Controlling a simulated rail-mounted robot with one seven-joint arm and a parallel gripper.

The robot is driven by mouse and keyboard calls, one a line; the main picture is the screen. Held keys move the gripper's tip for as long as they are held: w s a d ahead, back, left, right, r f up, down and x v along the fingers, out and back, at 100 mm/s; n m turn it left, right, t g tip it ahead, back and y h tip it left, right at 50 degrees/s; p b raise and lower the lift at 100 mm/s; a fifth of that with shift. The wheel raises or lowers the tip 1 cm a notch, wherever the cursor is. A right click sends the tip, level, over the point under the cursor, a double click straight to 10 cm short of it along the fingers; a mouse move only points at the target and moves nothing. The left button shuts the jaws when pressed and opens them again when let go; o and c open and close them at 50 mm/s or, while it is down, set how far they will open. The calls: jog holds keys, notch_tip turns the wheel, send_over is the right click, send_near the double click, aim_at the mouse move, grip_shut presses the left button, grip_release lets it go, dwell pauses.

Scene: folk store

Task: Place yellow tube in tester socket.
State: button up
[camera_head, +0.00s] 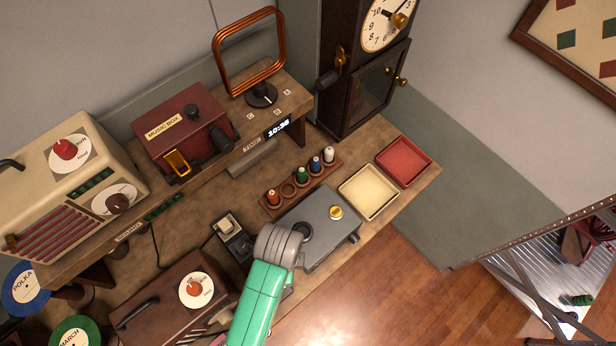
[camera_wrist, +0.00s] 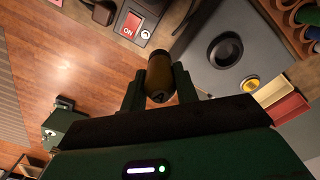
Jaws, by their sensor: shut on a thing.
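In the wrist view my gripper (camera_wrist: 158,88) is shut on the yellow tube (camera_wrist: 159,72), which looks dark amber in shadow. The tester (camera_wrist: 232,55) is a grey box with a round dark socket (camera_wrist: 226,50) in its top. The tube is to the left of the socket in that view and apart from it; its height above the bench is unclear. The tester also shows in the head view (camera_head: 322,222), with its socket (camera_head: 302,231) empty beside my arm. My fingers and the tube are hidden behind my arm there.
A rack (camera_head: 289,190) behind the tester holds orange, green, blue and white tubes and one empty hole. A cream tray (camera_head: 349,203) and red tray (camera_head: 404,160) lie to its right. A yellow cap (camera_head: 336,212) sits on the tester. A red ON switch (camera_wrist: 131,24) is nearby.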

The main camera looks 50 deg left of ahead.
jog(key=shift+w+a+f+p, duration=0.15)
jog(key=shift+w+a+f, duration=0.7)
jog(key=shift+w, duration=0.85)
jog(key=shift+w+a+f+p, duration=0.1)
jog(key=shift+w+a+f, duration=0.6)
jog(key=shift+w+a, duration=0.7)
jog(key=shift+w+a+f+p, duration=0.15)
jog(key=shift+w+a+f, duration=0.55)
jog(key=shift+w, duration=1.25)
jog(key=shift+f, duration=0.15)
jog(key=shift+f, duration=0.4)
jog(key=o, duration=0.8)
jog(key=shift+c, duration=0.2)
notch_tip(320, 180, up, 13)
